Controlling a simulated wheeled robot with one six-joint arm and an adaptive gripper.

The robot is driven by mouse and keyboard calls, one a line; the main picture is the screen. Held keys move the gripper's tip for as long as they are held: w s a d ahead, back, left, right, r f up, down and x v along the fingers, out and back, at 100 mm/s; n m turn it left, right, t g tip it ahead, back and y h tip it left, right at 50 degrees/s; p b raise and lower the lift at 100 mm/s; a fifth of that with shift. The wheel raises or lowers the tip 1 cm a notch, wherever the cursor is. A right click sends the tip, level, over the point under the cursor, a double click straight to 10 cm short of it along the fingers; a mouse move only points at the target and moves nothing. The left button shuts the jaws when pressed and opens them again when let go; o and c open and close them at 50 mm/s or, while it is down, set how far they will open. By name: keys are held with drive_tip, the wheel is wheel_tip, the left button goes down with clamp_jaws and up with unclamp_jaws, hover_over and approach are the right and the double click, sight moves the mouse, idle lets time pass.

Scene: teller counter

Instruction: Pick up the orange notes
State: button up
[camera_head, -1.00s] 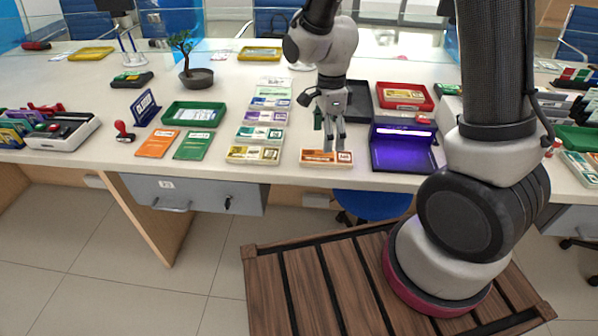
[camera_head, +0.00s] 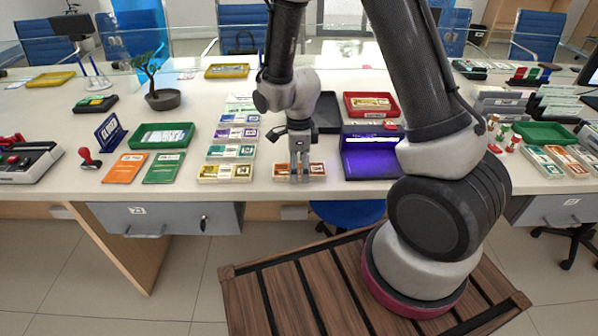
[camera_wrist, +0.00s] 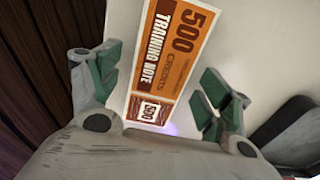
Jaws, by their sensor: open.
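The orange notes (camera_head: 313,171) lie flat on the counter near its front edge, just left of the purple-lit device. In the wrist view the orange notes (camera_wrist: 170,55) read "500 credits training note" and have a brown band at the near end. My gripper (camera_head: 300,177) points down over them, its fingers hiding the middle part. In the wrist view my gripper (camera_wrist: 155,85) is open, with green-padded fingertips apart on the left and right of the notes. The notes lie between the fingers, and I see no contact.
A purple-lit device (camera_head: 371,157) stands close on the right of the notes. Yellow notes (camera_head: 226,173) and other note stacks form a column on the left. A red tray (camera_head: 371,104) and a dark tray (camera_head: 325,112) are behind. An orange booklet (camera_head: 125,169) and green booklet (camera_head: 164,169) lie farther left.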

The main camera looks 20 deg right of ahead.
drive_tip(key=shift+c, duration=0.4)
drive_tip(key=c, duration=1.1)
drive_tip(key=shift+o, duration=0.2)
